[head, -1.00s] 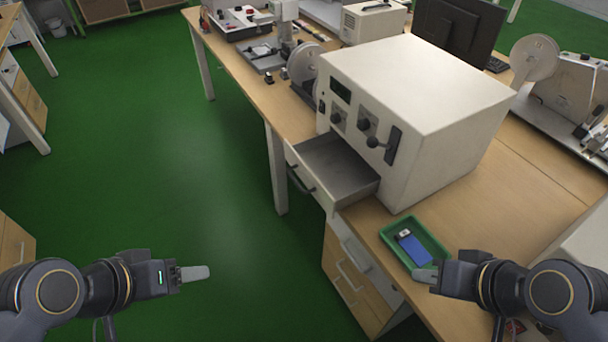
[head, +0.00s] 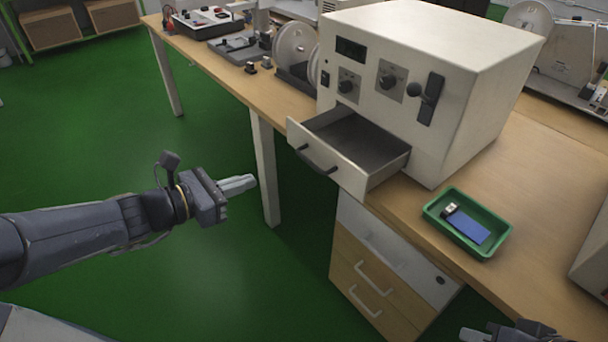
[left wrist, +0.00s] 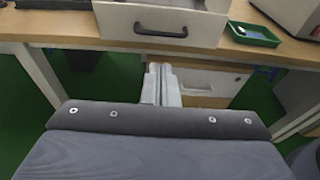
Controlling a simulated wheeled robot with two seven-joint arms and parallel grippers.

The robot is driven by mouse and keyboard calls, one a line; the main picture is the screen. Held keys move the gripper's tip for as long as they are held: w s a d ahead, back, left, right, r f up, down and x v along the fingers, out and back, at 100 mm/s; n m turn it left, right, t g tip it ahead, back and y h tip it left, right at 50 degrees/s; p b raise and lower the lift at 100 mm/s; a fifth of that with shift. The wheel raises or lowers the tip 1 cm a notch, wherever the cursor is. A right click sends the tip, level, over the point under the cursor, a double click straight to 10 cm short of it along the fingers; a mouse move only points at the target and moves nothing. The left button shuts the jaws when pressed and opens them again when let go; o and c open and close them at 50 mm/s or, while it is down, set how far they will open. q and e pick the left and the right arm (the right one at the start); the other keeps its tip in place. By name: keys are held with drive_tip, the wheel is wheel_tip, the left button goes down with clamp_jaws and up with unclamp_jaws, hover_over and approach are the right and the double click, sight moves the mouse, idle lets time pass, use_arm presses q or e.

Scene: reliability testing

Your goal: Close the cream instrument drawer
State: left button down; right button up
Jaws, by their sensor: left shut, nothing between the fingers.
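The cream instrument drawer (head: 330,163) stands pulled out from the front of the large cream instrument (head: 420,80). Its dark handle (head: 316,160) is on the front panel, and the inside looks empty. In the left wrist view the drawer front (left wrist: 158,25) is ahead, at the top. My left gripper (head: 252,182) is shut and empty, left of the drawer front and slightly lower, apart from it. In the left wrist view its fingers (left wrist: 161,70) are together below the handle. My right gripper (head: 470,336) is partly cut off at the bottom right edge, away from the drawer.
A green tray (head: 436,217) with a blue item lies on the wooden bench, right of the drawer. A drawer cabinet (head: 375,280) stands under the bench. A bench leg (head: 264,165) is behind my left gripper. The green floor at left is clear.

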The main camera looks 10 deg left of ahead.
use_arm(q)
drive_tip(key=b, duration=0.3)
approach(346, 153)
drive_tip(key=v, duration=0.7)
drive_tip(key=shift+w+d+r, duration=0.15)
drive_tip(key=shift+w+d, duration=0.35)
drive_tip(key=shift+w, duration=0.05)
drive_tip(key=r+b+x, duration=0.1)
drive_tip(key=x, duration=0.3)
drive_tip(key=r+b+x, duration=0.1)
drive_tip(key=x, duration=0.4)
drive_tip(key=r+b+x, duration=0.1)
drive_tip(key=x, duration=0.4)
drive_tip(key=shift+w+d, duration=0.15)
drive_tip(key=shift+w, duration=0.15)
drive_tip(key=shift+w+d, duration=0.25)
drive_tip(key=shift+w, duration=0.05)
drive_tip(key=shift+w+r, duration=0.1)
drive_tip(key=shift+r, duration=0.05)
drive_tip(key=shift+r, duration=0.15)
